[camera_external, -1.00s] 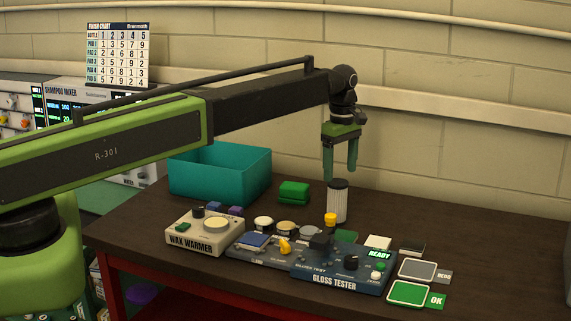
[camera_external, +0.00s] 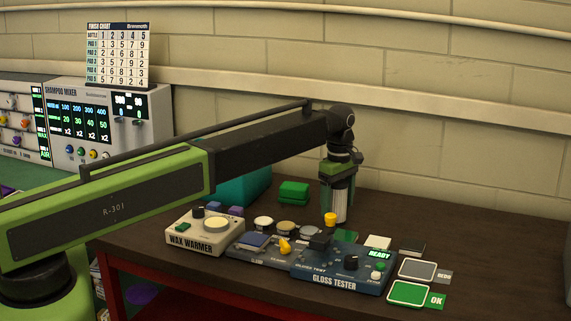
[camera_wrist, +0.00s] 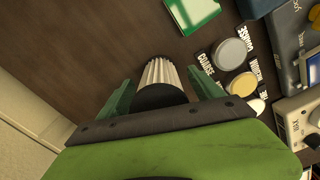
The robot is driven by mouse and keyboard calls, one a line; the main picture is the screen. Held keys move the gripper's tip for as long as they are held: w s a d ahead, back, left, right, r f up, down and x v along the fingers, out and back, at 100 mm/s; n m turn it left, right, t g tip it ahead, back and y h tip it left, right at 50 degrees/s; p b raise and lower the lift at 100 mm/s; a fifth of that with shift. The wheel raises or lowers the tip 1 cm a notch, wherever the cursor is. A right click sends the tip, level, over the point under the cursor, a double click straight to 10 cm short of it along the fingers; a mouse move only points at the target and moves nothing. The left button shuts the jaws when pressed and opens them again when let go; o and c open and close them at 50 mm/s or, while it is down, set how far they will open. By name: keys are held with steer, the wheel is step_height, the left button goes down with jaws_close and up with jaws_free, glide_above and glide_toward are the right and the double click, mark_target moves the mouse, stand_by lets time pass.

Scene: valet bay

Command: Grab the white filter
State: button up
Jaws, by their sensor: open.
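The white filter (camera_external: 338,205) is a ribbed upright cylinder with a dark cap, standing on the dark table near its back. My gripper (camera_external: 338,200) is lowered over it, with its green fingers on either side. In the wrist view the filter (camera_wrist: 161,76) sits between the two open fingers of my gripper (camera_wrist: 160,90), with a visible gap on both sides. Its white ribs show beyond the dark cap. In the external view the fingers partly hide the filter's upper part.
A gloss tester (camera_external: 335,268) and wax warmer (camera_external: 198,235) stand in front of the filter. A yellow knob-like piece (camera_external: 330,219) is close to its base. A green block (camera_external: 294,190) and teal bin (camera_external: 250,187) lie to the left. The table's back right is clear.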

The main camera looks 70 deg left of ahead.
mark_target(338, 182)
steer(key=shift+r, duration=0.1)
steer(key=shift+c, duration=0.5)
steer(key=c, duration=1.5)
step_height(338, 182, up, 5)
steer(key=p, duration=0.5)
steer(key=shift+r, duration=0.1)
steer(key=s+d+r+p, duration=0.1)
steer(key=d+r+p, duration=0.4)
steer(key=d, duration=0.6)
steer(key=shift+s+d+r+p, duration=0.3)
steer(key=shift+r+p, duration=0.05)
steer(key=shift+p, duration=0.15)
